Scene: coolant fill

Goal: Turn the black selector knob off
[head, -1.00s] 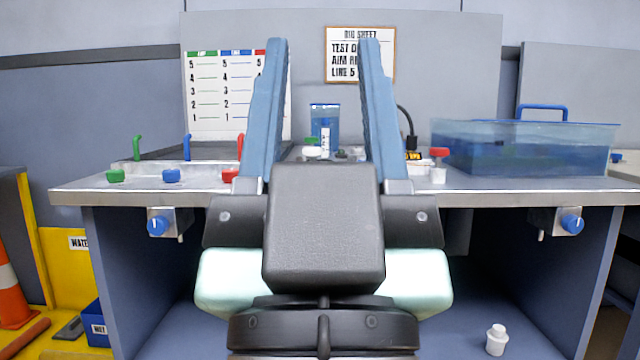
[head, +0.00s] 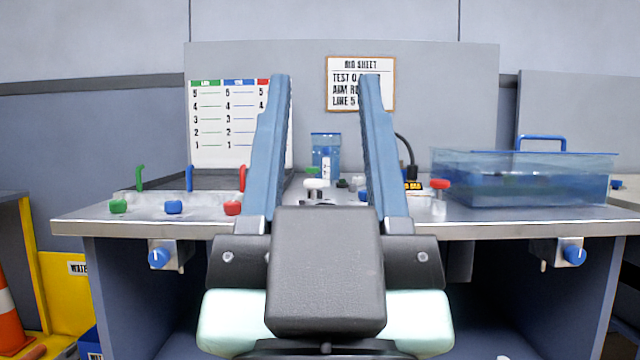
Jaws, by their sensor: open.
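My gripper (head: 326,80) is open and empty, its two blue fingers pointing up in the picture in front of the bench.
A clear blue tank (head: 520,178) stands on the right of the bench (head: 120,226). Green (head: 118,206), blue (head: 173,207) and red (head: 233,208) knobs sit at left. Blue front knobs (head: 159,257) (head: 573,255) stick out below the bench edge. A blue container (head: 325,150) stands at the back.

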